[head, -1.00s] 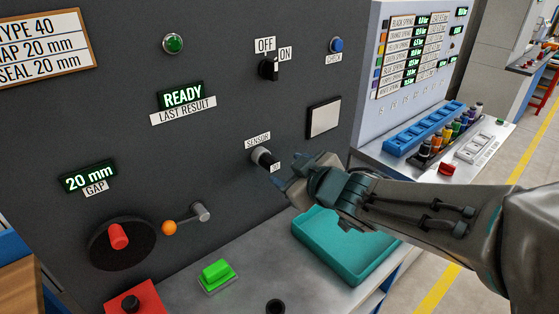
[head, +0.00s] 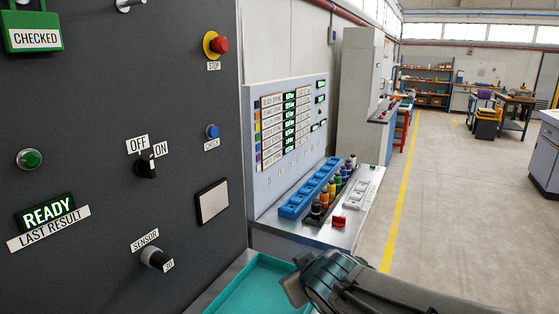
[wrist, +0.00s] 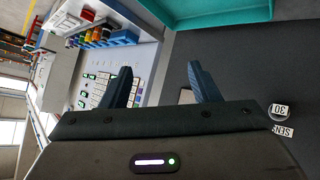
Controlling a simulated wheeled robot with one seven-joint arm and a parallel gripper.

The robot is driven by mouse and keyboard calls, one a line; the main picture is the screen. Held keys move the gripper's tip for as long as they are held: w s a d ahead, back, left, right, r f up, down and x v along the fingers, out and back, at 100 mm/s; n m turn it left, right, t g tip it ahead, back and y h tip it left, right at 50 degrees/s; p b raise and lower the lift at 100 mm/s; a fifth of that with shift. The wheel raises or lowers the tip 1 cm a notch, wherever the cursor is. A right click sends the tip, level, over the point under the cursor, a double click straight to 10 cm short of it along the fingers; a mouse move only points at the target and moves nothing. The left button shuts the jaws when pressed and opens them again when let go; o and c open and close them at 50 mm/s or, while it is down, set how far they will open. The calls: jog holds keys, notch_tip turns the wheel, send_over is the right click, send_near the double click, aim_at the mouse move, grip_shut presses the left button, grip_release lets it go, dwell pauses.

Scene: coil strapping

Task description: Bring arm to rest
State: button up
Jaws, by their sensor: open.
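My gripper shows in the wrist view (wrist: 160,85) with its two blue fingers spread apart and nothing between them. In the head view my gripper (head: 296,279) is at the bottom, over the right part of the teal tray (head: 262,284), with my forearm reaching in from the lower right. The dark machine panel (head: 100,190) stands to its left. The sensor knob (head: 155,258) is on the panel, left of my gripper and apart from it. In the wrist view the sensor knob (wrist: 279,110) is at the right edge.
A bench (head: 345,230) with a blue rack (head: 308,189), coloured spring holders and a red block (head: 338,221) stands beyond my gripper. A sign panel (head: 262,190) rises behind it. The floor (head: 430,190) to the right is open, with a yellow line.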

jog(key=s+d+f+m+g+h, duration=0.1)
jog(key=s+d+f+m+g, duration=0.1)
jog(key=s+d, duration=0.3)
jog(key=s+d+f+m+g+h, duration=0.1)
jog(key=s+d+f+m+g, duration=0.2)
jog(key=s, duration=0.6)
jog(key=d+m+g, duration=0.1)
jog(key=d+g, duration=0.1)
jog(key=shift+s+d+f+m, duration=0.3)
jog(key=shift+d+m, duration=0.05)
jog(key=shift+m, duration=0.05)
jog(key=c, duration=0.4)
jog(key=shift+c, duration=0.2)
